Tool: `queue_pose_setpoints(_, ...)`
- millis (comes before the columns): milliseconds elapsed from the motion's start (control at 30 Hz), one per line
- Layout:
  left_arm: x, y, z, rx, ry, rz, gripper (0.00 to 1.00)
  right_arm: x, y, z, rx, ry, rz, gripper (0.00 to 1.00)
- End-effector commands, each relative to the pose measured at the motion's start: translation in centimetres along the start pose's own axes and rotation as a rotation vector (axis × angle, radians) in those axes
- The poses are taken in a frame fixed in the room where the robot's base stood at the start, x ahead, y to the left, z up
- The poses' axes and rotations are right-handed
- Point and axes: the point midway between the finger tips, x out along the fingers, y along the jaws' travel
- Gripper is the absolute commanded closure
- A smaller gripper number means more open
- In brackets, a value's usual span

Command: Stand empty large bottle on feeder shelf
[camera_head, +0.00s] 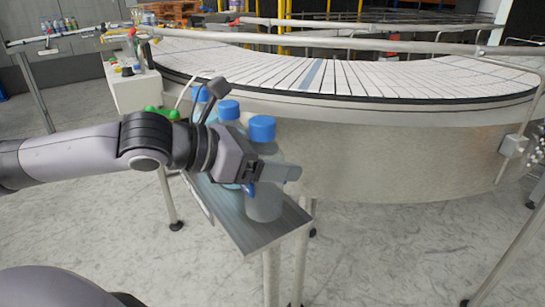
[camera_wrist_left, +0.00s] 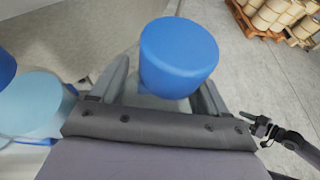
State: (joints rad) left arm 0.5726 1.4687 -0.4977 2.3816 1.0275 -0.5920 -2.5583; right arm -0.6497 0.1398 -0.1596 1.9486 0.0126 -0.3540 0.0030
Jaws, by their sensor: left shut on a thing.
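A large bottle with a blue cap (camera_head: 262,128) and a grey, see-through-looking body (camera_head: 264,207) is upright at the near end of the narrow grey shelf (camera_head: 252,236). My left gripper (camera_head: 272,180) is shut around its body below the cap. In the left wrist view the blue cap (camera_wrist_left: 178,55) is between the two fingers (camera_wrist_left: 160,90). The bottle's base appears at shelf level, but I cannot tell whether it touches. My right gripper (camera_wrist_left: 258,125) seems to show small and dark at the right of the wrist view; its jaws are unclear.
Other blue-capped bottles (camera_head: 228,110) stand behind along the shelf; one has a light-blue shoulder (camera_wrist_left: 32,105) close beside my gripper. The curved conveyor (camera_head: 340,78) and its metal side panel (camera_head: 390,160) are just beyond the shelf. Open floor (camera_head: 390,255) lies to the near right.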

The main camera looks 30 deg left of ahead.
Motion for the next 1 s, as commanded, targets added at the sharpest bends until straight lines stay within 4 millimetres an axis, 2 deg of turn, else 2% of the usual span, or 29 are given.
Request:
queue_pose_setpoints(367,0.3,0.0,-0.7,0.000,0.000,0.000,0.59,0.2,0.0,0.3,0.000,0.000,0.000,0.57)
queue_pose_setpoints(400,0.3,0.0,-0.8,0.000,0.000,0.000,0.22,0.2,0.0,0.3,0.000,0.000,0.000,0.57)
queue_pose_setpoints(467,0.3,0.0,-0.7,0.000,0.000,0.000,0.02,0.2,0.0,0.3,0.000,0.000,0.000,0.57)
queue_pose_setpoints(500,0.3,0.0,-0.7,0.000,0.000,0.000,0.00,0.2,0.0,0.2,0.000,0.001,0.000,0.57)
queue_pose_setpoints(767,0.2,0.0,-0.7,0.000,0.001,0.001,0.00,0.2,0.0,0.3,0.000,0.001,0.000,0.57)
queue_pose_setpoints(1000,-0.9,0.2,-0.8,0.002,0.003,0.005,0.00,0.3,0.0,0.4,0.000,0.001,0.000,0.57)
